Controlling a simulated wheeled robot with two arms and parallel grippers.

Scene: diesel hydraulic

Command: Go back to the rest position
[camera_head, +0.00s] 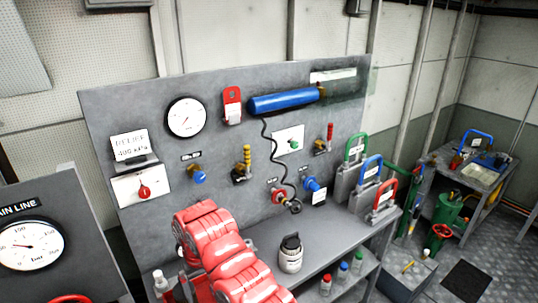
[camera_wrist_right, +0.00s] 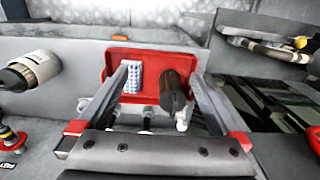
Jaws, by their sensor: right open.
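My right gripper (camera_wrist_right: 160,76) shows in the right wrist view, with its two grey fingers spread wide apart. Nothing is held between them. Beyond the fingers is a red tray (camera_wrist_right: 150,58) with a blue-and-white checked item (camera_wrist_right: 133,78) and a dark cylinder (camera_wrist_right: 174,90). Whether the fingers touch the tray cannot be told. In the head view, red arm links of mine rise from the bottom, in front of the grey panel (camera_head: 230,85). Neither gripper shows in the head view, and my left gripper is out of sight.
The panel carries a round gauge (camera_head: 186,117), a blue cylinder (camera_head: 284,100) and several valves. A grey bench (camera_head: 335,235) below holds a white jar (camera_head: 291,255) and green, blue and red padlock-like blocks at its right end. A side table (camera_head: 482,176) stands at the right, with floor visible near it.

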